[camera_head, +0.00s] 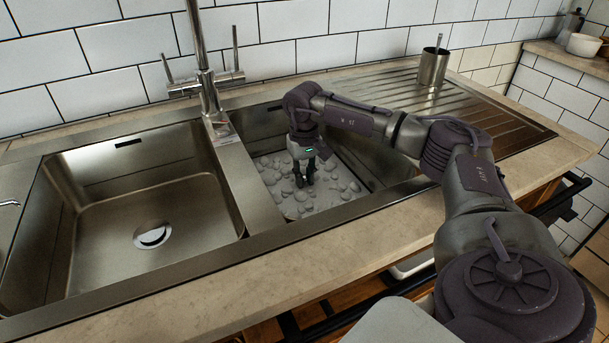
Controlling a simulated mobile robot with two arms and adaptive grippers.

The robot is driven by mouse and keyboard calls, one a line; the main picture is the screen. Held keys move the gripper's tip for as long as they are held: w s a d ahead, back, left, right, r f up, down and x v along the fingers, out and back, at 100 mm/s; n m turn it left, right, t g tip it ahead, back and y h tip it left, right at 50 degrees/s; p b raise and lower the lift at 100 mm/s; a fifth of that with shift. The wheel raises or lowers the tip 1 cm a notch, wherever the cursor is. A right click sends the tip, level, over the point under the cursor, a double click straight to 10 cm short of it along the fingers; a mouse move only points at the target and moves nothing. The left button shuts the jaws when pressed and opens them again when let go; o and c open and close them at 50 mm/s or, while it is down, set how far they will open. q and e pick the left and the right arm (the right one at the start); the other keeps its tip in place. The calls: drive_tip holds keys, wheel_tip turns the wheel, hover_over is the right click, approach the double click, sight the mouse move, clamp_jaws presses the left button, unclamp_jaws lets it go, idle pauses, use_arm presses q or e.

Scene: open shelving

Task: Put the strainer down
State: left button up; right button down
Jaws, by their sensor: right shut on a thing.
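My right gripper (304,178) points down inside the right basin (366,165), just over or at its floor of pale, foam-like lumps (325,196). Its dark fingers are close together and shut on the strainer. The strainer is too small and too hidden by the fingers to make out its shape. I cannot tell whether it touches the lumps. The left basin (190,200) is empty and shows a round drain (152,235) in its floor. My left gripper is not in view.
A tall faucet (210,95) stands behind the divider between the basins. The stone front edge (250,268) is clear. A white bowl (584,44) sits far right.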

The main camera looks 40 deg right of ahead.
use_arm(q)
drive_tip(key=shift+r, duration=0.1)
use_arm(e)
drive_tip(key=shift+f, duration=0.25)
drive_tip(key=c, duration=1.1)
unclamp_jaws()
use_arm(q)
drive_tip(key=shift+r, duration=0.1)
use_arm(e)
drive_tip(key=shift+r, duration=0.1)
drive_tip(key=shift+r, duration=0.35)
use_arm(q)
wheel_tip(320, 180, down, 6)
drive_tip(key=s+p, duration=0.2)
use_arm(e)
wheel_tip(320, 180, up, 12)
drive_tip(key=shift+f, duration=0.25)
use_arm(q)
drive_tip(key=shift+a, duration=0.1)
